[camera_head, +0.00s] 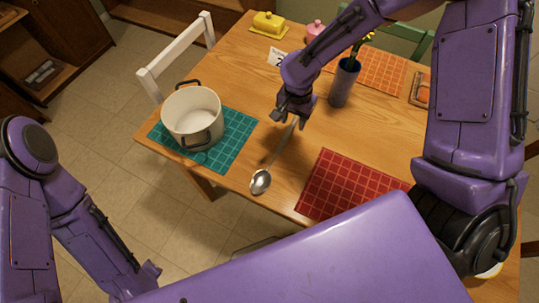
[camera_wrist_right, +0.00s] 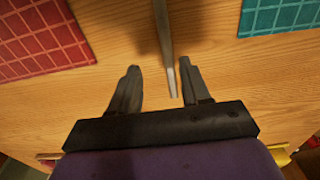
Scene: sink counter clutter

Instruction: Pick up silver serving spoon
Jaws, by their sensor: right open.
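The silver serving spoon (camera_head: 262,179) lies on the wooden table, its bowl near the front edge and its handle running up and right to beneath my right gripper. My right gripper (camera_head: 291,119) is over the handle end. In the right wrist view the handle (camera_wrist_right: 166,50) enters from the top, and its tip lies between the two open fingers (camera_wrist_right: 157,85), closer to the right one. I cannot tell whether the fingers touch it. Of my left arm, purple parts show at the lower left; I cannot make out the left gripper's fingers.
A white pot (camera_head: 193,113) stands on a teal placemat (camera_head: 236,140) left of the spoon. A red placemat (camera_head: 350,184) lies to the right. A blue-grey vase (camera_head: 343,84) with a yellow flower stands close behind my right gripper. A yellow butter dish (camera_head: 269,23) is at the back.

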